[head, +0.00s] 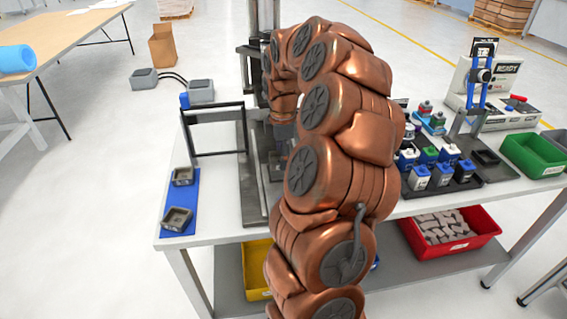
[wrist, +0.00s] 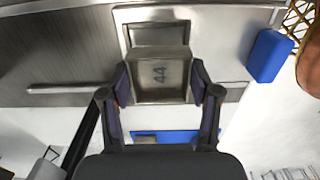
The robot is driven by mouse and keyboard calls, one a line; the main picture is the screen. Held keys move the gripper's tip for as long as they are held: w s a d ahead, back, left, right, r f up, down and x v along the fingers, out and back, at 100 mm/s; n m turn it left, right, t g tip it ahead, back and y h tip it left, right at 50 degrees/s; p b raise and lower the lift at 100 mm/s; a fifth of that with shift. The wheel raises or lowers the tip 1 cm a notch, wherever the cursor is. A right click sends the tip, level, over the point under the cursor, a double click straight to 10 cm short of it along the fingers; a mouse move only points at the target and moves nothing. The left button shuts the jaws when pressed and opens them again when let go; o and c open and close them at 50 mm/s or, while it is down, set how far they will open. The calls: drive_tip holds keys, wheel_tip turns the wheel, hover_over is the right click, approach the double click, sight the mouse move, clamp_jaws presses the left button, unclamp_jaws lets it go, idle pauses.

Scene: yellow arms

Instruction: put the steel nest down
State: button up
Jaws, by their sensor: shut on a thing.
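Two dark square nests (head: 177,218) (head: 183,176) sit on a blue mat (head: 192,202) at the table's left. A black frame (head: 213,112) stands behind them. Bottles (head: 420,178), a green bin (head: 535,155) and a tester (head: 497,90) occupy the right.

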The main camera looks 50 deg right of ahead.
drive_tip(key=shift+w+d, duration=0.1)
drive_tip(key=shift+d, duration=0.1)
drive_tip(key=shift+f+p, duration=0.6)
drive_tip(key=shift+f, duration=1.15)
drive_tip(key=shift+f, duration=0.2)
drive_tip(key=o, duration=1.4)
drive_tip(key=shift+o, duration=0.2)
wheel_tip(320, 180, up, 11)
drive_tip(key=shift+r+b, duration=0.1)
drive_tip(key=shift+b, duration=0.8)
drive_tip(key=shift+a+r, duration=0.1)
drive_tip(key=shift+r, duration=0.45)
